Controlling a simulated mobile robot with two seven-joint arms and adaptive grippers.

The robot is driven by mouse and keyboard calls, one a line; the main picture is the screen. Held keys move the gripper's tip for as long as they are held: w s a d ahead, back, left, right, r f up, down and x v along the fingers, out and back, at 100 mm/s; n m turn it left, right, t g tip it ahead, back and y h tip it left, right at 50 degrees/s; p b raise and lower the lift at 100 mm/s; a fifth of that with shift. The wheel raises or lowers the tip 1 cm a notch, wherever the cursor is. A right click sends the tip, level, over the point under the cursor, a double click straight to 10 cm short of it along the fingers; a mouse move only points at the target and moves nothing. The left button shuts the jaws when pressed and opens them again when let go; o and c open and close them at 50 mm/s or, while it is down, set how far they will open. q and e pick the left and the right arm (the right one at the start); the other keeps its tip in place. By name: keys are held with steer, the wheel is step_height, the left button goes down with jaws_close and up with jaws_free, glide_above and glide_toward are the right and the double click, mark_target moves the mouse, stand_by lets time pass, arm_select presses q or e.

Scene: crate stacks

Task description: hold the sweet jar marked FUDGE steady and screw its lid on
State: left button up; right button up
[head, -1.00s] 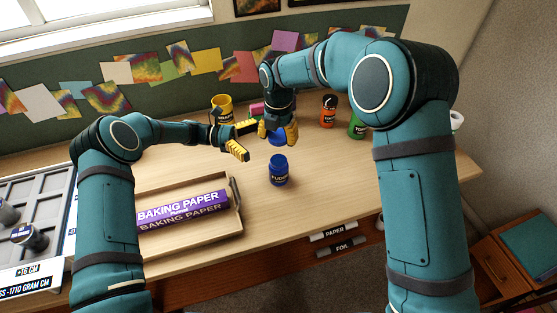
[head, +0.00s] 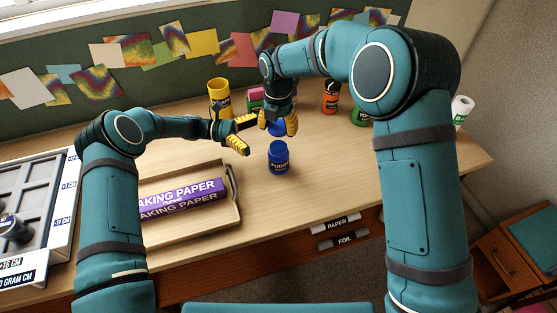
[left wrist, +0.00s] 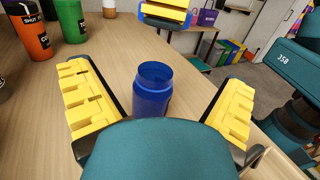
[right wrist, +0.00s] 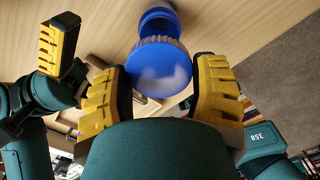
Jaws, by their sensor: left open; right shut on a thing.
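The blue sweet jar marked FUDGE (head: 279,160) stands upright and open-topped on the desk. In the left wrist view the jar (left wrist: 153,92) lies ahead, between and beyond the open fingers of my left gripper (left wrist: 158,105). In the head view my left gripper (head: 240,134) is to the left of the jar, not touching it. My right gripper (head: 279,122) is shut on the blue lid (head: 276,128), beyond the jar in the head view. The right wrist view shows the ribbed lid (right wrist: 160,70) between the fingers, partly covering the jar (right wrist: 160,22), apart from it.
A tray (head: 232,212) with a purple baking paper box (head: 180,198) lies left of the jar. A yellow jar (head: 220,92), an orange jar (head: 330,97) and a green jar (head: 361,115) stand behind. The desk right of the FUDGE jar is clear.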

arm_select(q)
glide_toward(278, 157)
steer(key=w+d, duration=0.2)
steer(key=shift+d+f, duration=0.25)
steer(key=shift+d, duration=0.05)
steer(key=d, duration=0.5)
steer(key=s+d, duration=0.1)
steer(key=d, duration=0.1)
steer(key=shift+s+d+f, duration=0.1)
steer(key=shift+d, duration=0.15)
steer(key=c, duration=1.4)
